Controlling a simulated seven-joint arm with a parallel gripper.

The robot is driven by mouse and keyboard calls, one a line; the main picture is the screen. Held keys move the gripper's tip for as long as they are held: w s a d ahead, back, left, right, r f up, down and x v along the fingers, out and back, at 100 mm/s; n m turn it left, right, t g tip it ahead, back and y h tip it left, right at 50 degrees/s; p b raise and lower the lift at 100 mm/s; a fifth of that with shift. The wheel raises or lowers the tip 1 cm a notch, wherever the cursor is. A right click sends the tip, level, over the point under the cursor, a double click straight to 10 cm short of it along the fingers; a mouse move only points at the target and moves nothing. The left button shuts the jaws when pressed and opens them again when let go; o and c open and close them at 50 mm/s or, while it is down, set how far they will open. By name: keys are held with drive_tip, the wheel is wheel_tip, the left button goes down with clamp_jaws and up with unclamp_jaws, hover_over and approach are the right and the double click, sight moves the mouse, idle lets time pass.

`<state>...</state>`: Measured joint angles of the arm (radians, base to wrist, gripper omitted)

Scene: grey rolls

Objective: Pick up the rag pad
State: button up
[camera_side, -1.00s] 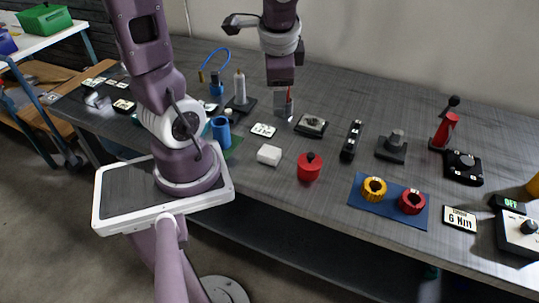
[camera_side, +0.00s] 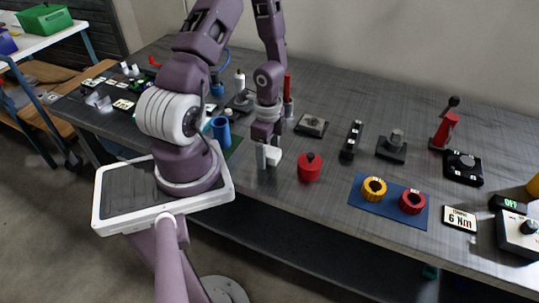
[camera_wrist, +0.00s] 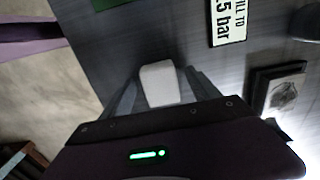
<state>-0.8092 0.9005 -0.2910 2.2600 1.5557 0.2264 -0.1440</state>
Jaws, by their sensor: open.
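The rag pad appears to be the small white block-like pad (camera_side: 274,157) lying on the grey table near its front edge. My gripper (camera_side: 269,160) is low over the table right at the pad, with its fingers pointing down. In the wrist view the pad (camera_wrist: 160,84) sits between the two open fingers of my gripper (camera_wrist: 160,88). One finger hides part of the pad in the side view. I cannot tell whether either finger touches it.
A red knobbed pot (camera_side: 309,168) stands close to the right of the pad. A blue cylinder (camera_side: 221,130) stands to the left. A black-based gauge block (camera_side: 311,125) is behind. A label plate (camera_wrist: 228,20) lies nearby. A blue mat (camera_side: 387,203) holds two rings.

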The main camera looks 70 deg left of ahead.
sight(268, 151)
drive_tip(key=shift+f, duration=0.1)
drive_tip(key=shift+c, duration=0.4)
drive_tip(key=c, duration=1.4)
drive_tip(key=shift+o, duration=0.2)
wheel_tip(268, 151, up, 10)
drive_tip(key=shift+r, duration=0.1)
